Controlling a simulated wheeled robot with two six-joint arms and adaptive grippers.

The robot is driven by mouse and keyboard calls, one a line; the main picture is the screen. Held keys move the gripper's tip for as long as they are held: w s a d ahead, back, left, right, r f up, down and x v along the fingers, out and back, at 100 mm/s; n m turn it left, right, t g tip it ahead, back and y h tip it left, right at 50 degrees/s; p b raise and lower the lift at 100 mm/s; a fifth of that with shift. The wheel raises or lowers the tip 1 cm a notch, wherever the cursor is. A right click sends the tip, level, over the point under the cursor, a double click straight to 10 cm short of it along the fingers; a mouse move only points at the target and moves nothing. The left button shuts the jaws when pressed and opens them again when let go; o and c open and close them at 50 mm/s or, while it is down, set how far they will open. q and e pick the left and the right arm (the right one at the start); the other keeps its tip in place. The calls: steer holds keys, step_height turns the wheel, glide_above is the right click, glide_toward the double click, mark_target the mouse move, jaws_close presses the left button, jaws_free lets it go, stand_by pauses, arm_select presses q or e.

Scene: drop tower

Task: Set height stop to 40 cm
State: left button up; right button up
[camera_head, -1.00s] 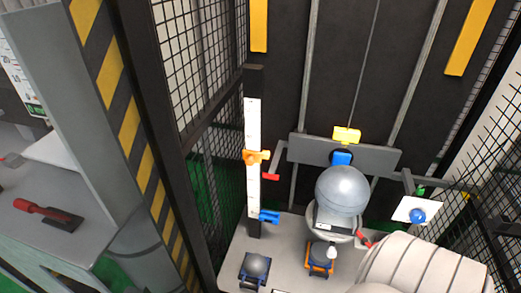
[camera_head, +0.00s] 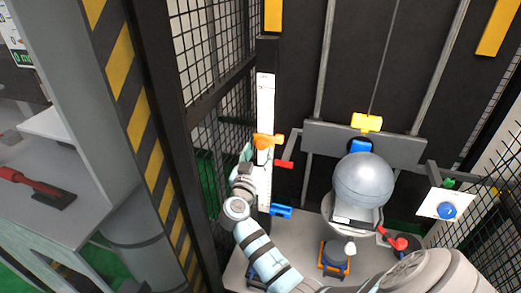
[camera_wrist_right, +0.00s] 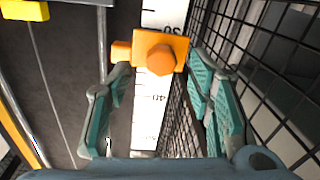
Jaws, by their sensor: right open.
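The orange height stop (camera_head: 266,141) sits on the white scale (camera_head: 265,95) on the dark post. In the right wrist view the stop (camera_wrist_right: 160,52) shows its hexagonal knob, and it covers part of the scale (camera_wrist_right: 150,115) between the 30 mark and the 40 mark. My right gripper (camera_head: 246,160) is just below and left of the stop in the head view. In the wrist view its teal fingers (camera_wrist_right: 160,70) are apart, one on each side of the knob's lower part, with no clear grip on it. My left gripper is not in view.
A blue clamp (camera_head: 281,211) sits lower on the post, and a red pointer (camera_head: 284,163) lies right of the stop. A grey ball (camera_head: 364,180) hangs under the carriage. A mesh fence (camera_wrist_right: 265,65) runs close beside my right gripper. A blue button (camera_head: 446,210) is at right.

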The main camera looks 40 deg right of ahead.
mark_target(261, 148)
steer(key=x, duration=0.3)
steer(key=shift+w+f, duration=0.15)
steer(key=c, duration=0.3)
jaws_close()
step_height(261, 148, up, 10)
steer(key=p, duration=0.4)
steer(key=shift+r, duration=0.2)
steer(key=shift+f, duration=0.1)
steer(key=shift+o, duration=1.5)
jaws_free()
